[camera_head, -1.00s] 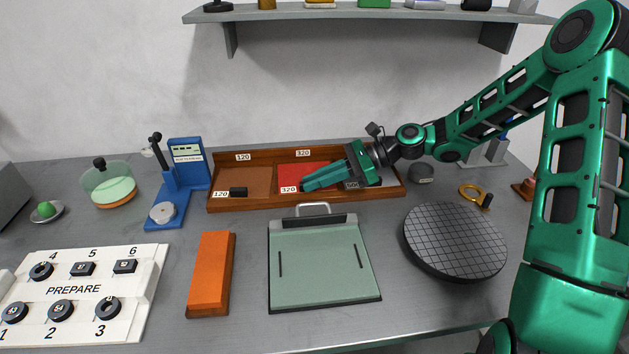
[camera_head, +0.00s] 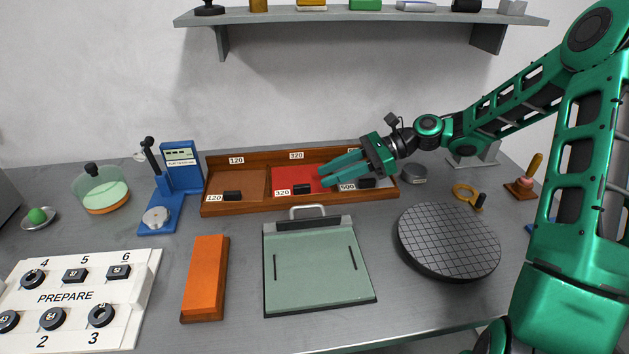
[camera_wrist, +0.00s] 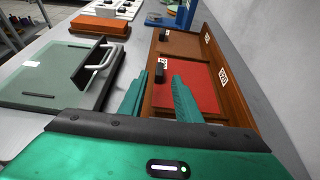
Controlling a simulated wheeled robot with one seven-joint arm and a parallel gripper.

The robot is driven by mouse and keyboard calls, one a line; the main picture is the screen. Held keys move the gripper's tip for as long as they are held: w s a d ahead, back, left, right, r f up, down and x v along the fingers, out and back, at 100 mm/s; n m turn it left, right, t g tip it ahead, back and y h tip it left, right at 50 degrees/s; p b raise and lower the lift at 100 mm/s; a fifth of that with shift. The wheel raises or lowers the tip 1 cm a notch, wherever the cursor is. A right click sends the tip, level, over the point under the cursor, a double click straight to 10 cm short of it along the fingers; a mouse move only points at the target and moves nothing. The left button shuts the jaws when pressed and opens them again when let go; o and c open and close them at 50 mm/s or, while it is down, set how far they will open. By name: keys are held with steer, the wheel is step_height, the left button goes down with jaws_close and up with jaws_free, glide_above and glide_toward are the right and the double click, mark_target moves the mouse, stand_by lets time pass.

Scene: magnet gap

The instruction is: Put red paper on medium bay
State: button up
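The red paper (camera_head: 290,176) lies flat in the middle bay, labelled 320, of a brown wooden tray (camera_head: 237,207). A small black block (camera_head: 302,189) sits at the front edge of this bay. The wrist view also shows the red paper (camera_wrist: 203,85) and the black block (camera_wrist: 160,72). My gripper (camera_head: 322,177) is above the right part of the tray, its fingers pointing left toward the middle bay. The wrist view shows its two fingers apart with nothing between them (camera_wrist: 158,85). My gripper partly hides the right bay, labelled 500.
The left bay, labelled 120, holds a brown sheet (camera_head: 238,181) and a black block (camera_head: 232,196). A green board with a handle (camera_head: 315,265), an orange block (camera_head: 205,280) and a round gridded plate (camera_head: 447,240) lie in front. A shelf (camera_head: 350,17) hangs above.

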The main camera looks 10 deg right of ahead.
steer(key=v, duration=0.6)
steer(key=shift+a, duration=0.1)
